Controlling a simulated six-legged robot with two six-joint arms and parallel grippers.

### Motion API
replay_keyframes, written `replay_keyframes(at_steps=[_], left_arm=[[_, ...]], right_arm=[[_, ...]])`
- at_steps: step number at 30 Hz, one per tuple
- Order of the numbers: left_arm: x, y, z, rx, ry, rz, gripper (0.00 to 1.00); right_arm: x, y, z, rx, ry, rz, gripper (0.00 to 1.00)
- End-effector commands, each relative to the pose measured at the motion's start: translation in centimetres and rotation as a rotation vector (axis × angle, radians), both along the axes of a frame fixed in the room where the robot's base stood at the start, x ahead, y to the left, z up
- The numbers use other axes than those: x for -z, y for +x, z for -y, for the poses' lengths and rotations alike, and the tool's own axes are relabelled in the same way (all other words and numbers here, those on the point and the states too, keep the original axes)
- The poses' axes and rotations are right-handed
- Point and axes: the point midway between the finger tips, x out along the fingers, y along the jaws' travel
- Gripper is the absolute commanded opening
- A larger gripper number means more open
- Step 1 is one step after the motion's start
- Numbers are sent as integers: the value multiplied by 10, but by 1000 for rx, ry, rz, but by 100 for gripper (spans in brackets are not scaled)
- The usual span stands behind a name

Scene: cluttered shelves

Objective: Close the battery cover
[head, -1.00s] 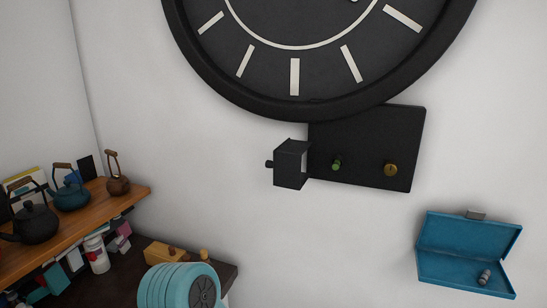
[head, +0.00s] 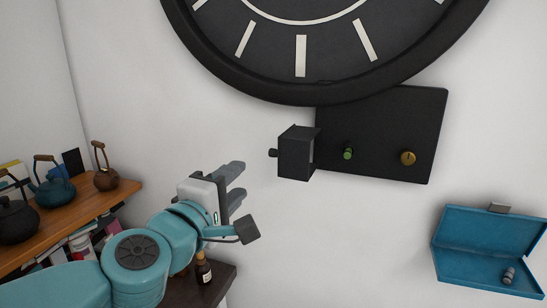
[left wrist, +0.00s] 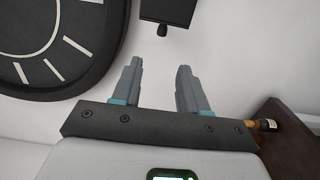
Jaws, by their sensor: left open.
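A dark cover (head: 296,153) with a small knob on its outer face stands out from the wall at the left edge of a black panel (head: 385,115). It is swung open. The panel hangs below a big black clock and bears a green knob (head: 348,153) and a brass knob (head: 408,158). My left gripper (head: 241,184) is open and empty, left of and below the cover, apart from it. In the left wrist view, my left gripper (left wrist: 159,68) shows two spread fingers, with the dark cover (left wrist: 168,12) beyond them at the top. My right gripper is out of view.
The clock (head: 320,85) is just above the panel. An open blue box (head: 465,250) with a small grey object inside is at the lower right. A wooden shelf (head: 75,220) with kettles is at the left. A small bottle (head: 203,270) stands below my arm.

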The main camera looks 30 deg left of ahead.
Motion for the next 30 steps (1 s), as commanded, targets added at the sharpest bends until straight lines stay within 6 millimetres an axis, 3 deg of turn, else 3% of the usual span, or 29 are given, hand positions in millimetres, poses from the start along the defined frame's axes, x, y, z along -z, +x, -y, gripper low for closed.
replay_keyframes(at_steps=[8, 18, 24, 30], left_arm=[[6, 55, -8, 4, 3, -8, 43], [3, 133, -24, 8, 3, -8, 43], [2, 157, -30, 7, 3, -7, 43], [2, 162, -31, 8, 3, -6, 43]], right_arm=[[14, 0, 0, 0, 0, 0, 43], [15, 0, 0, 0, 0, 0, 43], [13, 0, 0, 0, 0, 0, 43], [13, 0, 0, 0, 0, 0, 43]])
